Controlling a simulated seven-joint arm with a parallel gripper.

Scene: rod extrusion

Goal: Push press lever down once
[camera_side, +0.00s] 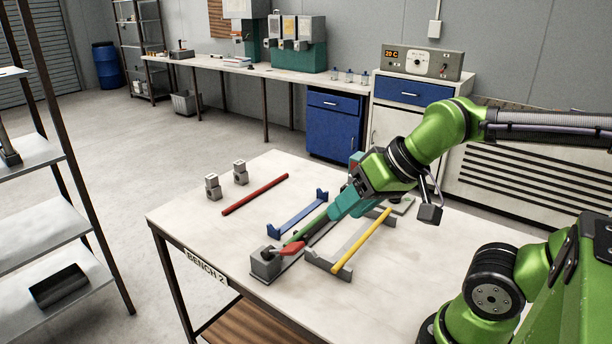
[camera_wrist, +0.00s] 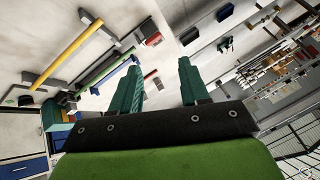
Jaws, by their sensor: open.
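A red lever-like handle (camera_side: 290,248) sits on a small grey block (camera_side: 264,263) at the bench's front edge in the side view. It shows small and red between my fingers in the wrist view (camera_wrist: 151,75). My gripper (camera_side: 330,212) has teal fingers pointing down and left towards the handle, with a gap between fingertips and handle. In the wrist view my gripper (camera_wrist: 160,74) has its two fingers apart with nothing between them. A green rod (camera_wrist: 108,74) lies beside the left finger. A teal machine part (camera_side: 355,160) is mostly hidden behind my arm.
A yellow rod (camera_side: 362,240) lies on a grey holder right of my gripper. A blue holder (camera_side: 297,213) and a red rod (camera_side: 255,195) lie to the left. Two grey blocks (camera_side: 212,187) stand further left. The bench's (camera_side: 180,215) left part is clear.

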